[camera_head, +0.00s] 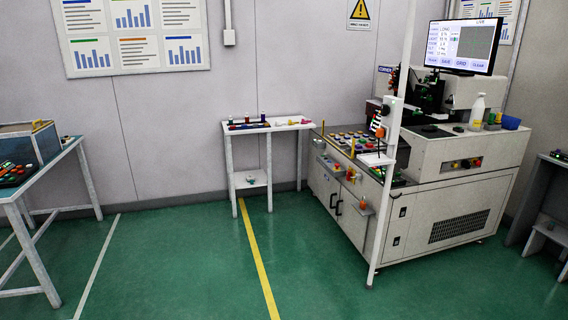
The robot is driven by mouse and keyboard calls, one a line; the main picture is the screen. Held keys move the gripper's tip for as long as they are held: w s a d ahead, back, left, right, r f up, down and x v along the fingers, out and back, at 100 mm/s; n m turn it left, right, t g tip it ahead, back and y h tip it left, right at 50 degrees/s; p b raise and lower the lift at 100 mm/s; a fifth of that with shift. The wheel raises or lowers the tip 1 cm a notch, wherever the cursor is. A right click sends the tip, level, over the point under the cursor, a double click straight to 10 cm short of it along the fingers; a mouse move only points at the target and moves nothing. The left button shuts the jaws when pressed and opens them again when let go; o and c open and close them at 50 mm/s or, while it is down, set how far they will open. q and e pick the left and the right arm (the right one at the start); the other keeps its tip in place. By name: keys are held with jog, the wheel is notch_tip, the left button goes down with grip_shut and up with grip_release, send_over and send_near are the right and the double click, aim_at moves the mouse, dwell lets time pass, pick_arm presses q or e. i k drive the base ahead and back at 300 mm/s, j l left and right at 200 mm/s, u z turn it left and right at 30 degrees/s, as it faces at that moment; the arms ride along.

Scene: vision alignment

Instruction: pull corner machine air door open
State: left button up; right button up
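A large cream machine (460,185) stands against the wall at the right, with a small sign that seems to read "CORNER" (385,69) behind it. Cabinet doors (325,188) are on its left-facing side, below the control top, and look shut. A dark vertical handle (338,207) shows on them, and another dark handle is near an orange knob (362,204). I cannot tell which panel is the air door. A louvred vent (459,227) is on the front face. Neither of my grippers is in view.
A white pole (389,195) stands before the machine's near corner and partly covers it. A small white table (265,127) stands beside the machine. Another table (50,170) is at the left, and one is at the right edge. The green floor (190,265) between is clear.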

aim_at(329, 187)
jog(key=i, duration=2.15)
